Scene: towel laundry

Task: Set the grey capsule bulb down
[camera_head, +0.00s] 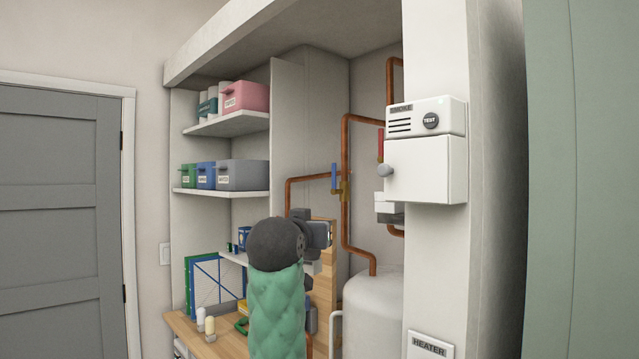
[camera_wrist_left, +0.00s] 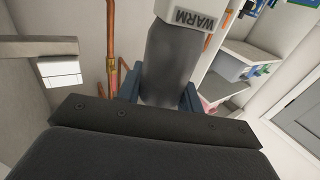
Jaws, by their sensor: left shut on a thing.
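In the left wrist view my left gripper (camera_wrist_left: 160,94) is shut on the grey capsule bulb (camera_wrist_left: 170,62). The bulb has a smooth grey body and a white end lettered WARM. The blue fingers press on either side of its grey body. In the head view my left gripper (camera_head: 319,236) is raised in front of the alcove, above the wooden worktop (camera_head: 180,322). The bulb cannot be clearly made out there, as my arm and wrist cover much of that area. My right gripper is in neither view.
Two small pale capsule-shaped things (camera_head: 200,318) stand at the worktop's left end, near a blue wire rack (camera_head: 218,282). Shelves with labelled bins (camera_head: 242,175) are above. Copper pipes (camera_head: 345,180), a white tank (camera_head: 374,308) and a white wall box (camera_head: 425,168) lie to the right.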

